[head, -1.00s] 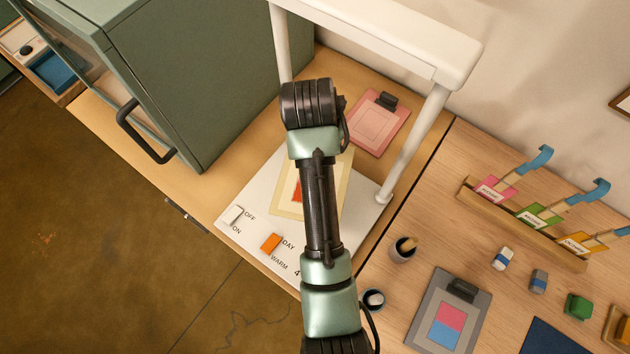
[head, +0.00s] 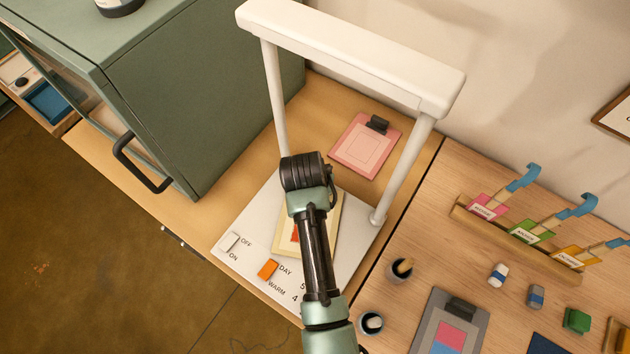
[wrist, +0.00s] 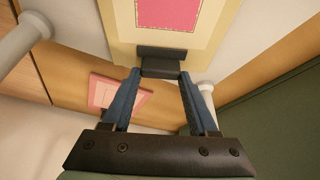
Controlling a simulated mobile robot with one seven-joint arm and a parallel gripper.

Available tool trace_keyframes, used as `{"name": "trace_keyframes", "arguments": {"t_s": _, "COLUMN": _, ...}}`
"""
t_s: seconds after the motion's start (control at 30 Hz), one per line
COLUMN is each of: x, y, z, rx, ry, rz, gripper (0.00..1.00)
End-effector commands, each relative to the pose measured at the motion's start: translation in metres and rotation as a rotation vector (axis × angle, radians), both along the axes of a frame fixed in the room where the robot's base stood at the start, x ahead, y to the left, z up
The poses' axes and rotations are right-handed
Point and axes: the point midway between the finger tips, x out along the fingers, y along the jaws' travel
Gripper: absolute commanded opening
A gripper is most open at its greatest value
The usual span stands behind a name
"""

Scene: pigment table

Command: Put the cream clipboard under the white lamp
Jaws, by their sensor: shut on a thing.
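The cream clipboard (head: 335,225) shows in the head view over the white base of the lamp, partly hidden by my arm. In the wrist view, the cream board (wrist: 200,58) carries a sheet with a pink patch and has a dark clip (wrist: 161,62). My gripper (wrist: 160,72) is shut on that clip with its blue fingers. The white lamp (head: 350,62) is a bar on two posts over a white base plate (head: 240,222) with switches. The gripper's fingertips are hidden by my arm in the head view. I cannot tell whether the board touches the base.
A pink clipboard (head: 366,146) lies behind the lamp base, between the posts. A green cabinet (head: 200,100) with a black handle stands at the left. At the right are a grey clipboard (head: 472,318), cups and a swatch rack (head: 520,240).

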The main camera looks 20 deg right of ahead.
Motion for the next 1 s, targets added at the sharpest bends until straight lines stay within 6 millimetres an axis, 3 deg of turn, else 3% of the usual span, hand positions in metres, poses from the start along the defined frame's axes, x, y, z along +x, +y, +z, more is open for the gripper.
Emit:
{"name": "trace_keyframes", "arguments": {"t_s": 0.03, "x": 0.0, "y": 0.0, "z": -0.001, "rx": 0.0, "ry": 0.0, "rz": 0.0, "gripper": 0.63}}
{"name": "trace_keyframes", "arguments": {"t_s": 0.2, "x": 0.0, "y": 0.0, "z": -0.001, "rx": 0.0, "ry": 0.0, "rz": 0.0, "gripper": 0.89}}
{"name": "trace_keyframes", "arguments": {"t_s": 0.6, "x": -0.001, "y": 0.001, "z": 0.007, "rx": -0.001, "ry": -0.002, "rz": 0.001, "gripper": 0.89}}
{"name": "trace_keyframes", "arguments": {"t_s": 0.77, "x": -0.008, "y": 0.006, "z": 0.028, "rx": -0.001, "ry": -0.004, "rz": 0.002, "gripper": 0.89}}
{"name": "trace_keyframes", "arguments": {"t_s": 1.0, "x": -0.022, "y": 0.016, "z": 0.071, "rx": -0.002, "ry": -0.005, "rz": 0.002, "gripper": 0.89}}
